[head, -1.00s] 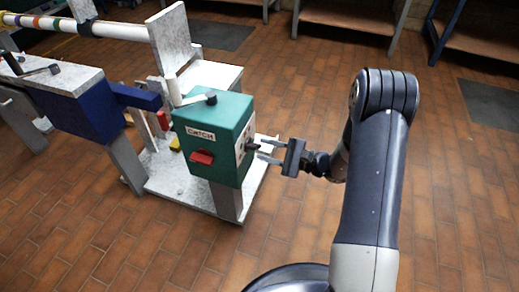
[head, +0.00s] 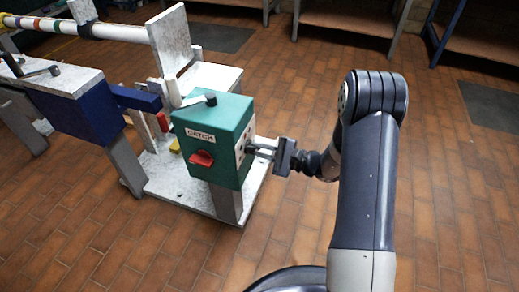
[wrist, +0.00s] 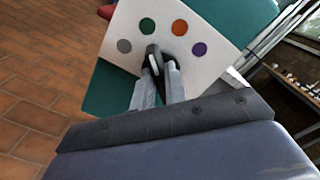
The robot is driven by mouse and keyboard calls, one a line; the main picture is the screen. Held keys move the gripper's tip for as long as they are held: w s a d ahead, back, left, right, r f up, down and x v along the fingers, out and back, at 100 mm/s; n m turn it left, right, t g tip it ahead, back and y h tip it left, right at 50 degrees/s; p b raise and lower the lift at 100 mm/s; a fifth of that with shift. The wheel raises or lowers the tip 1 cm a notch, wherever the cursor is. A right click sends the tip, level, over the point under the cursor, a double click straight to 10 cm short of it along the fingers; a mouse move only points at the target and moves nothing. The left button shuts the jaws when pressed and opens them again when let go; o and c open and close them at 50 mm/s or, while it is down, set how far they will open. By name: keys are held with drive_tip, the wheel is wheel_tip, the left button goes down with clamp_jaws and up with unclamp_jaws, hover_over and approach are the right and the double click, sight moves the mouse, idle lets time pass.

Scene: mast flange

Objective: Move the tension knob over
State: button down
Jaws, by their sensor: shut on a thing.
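The tension knob (wrist: 153,58) is a dark pointer knob with a pale stripe. It sits on a white plate (wrist: 118,62) on the side of the green box (head: 214,165). The plate has grey (wrist: 124,46), green (wrist: 147,26), orange (wrist: 180,28) and purple (wrist: 199,49) dots around the knob. In the wrist view the knob's striped end lies between the green and grey dots, nearer the green one. My gripper (wrist: 160,72) is shut on the knob, with one finger on each side. In the head view my gripper (head: 258,149) reaches the box from the right and hides the knob.
The green box has a "CATCH" label, a red knob (head: 201,159) and a top lever (head: 198,100). A blue box (head: 70,109) with an arm stands to the left. A white upright plate (head: 171,41) rises behind. The tiled floor at right is clear.

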drive_tip(key=shift+m, duration=0.3)
drive_tip(key=m+p, duration=0.2)
drive_tip(key=m, duration=0.1)
drive_tip(key=shift+r, duration=0.15)
drive_tip(key=shift+m+p, duration=1.05)
drive_tip(key=shift+m, duration=0.95)
drive_tip(key=c, duration=1.4)
unclamp_jaws()
drive_tip(key=shift+c, duration=0.2)
drive_tip(key=shift+d, duration=0.1)
